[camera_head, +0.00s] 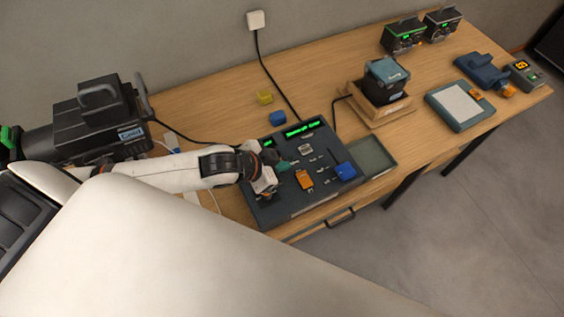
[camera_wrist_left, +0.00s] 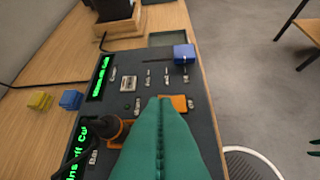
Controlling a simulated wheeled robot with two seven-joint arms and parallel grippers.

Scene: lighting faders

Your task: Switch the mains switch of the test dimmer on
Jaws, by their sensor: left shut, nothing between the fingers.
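The test dimmer appears to be the dark panel (camera_head: 297,208) with green lit displays on the bench; it fills the middle of the left wrist view (camera_wrist_left: 205,125). An orange part (camera_head: 305,180), possibly the mains switch, sits on it; its on or off position is not readable. My left gripper (camera_head: 283,166) is shut and empty over the panel. In the left wrist view its teal fingertips (camera_wrist_left: 160,99) overlap the orange part (camera_wrist_left: 179,103) and hide some of it; contact cannot be told. Small dark green shapes at that view's right edge may be my right gripper (camera_wrist_left: 314,148).
A blue block (camera_head: 346,171) sits at the panel's right end, beside an open tray (camera_head: 372,158). A black plug with a cable (camera_wrist_left: 107,130) stands near my left fingers. Yellow (camera_head: 265,98) and blue (camera_head: 278,118) cubes lie behind. A dark device (camera_head: 385,80) stands on a wooden base.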

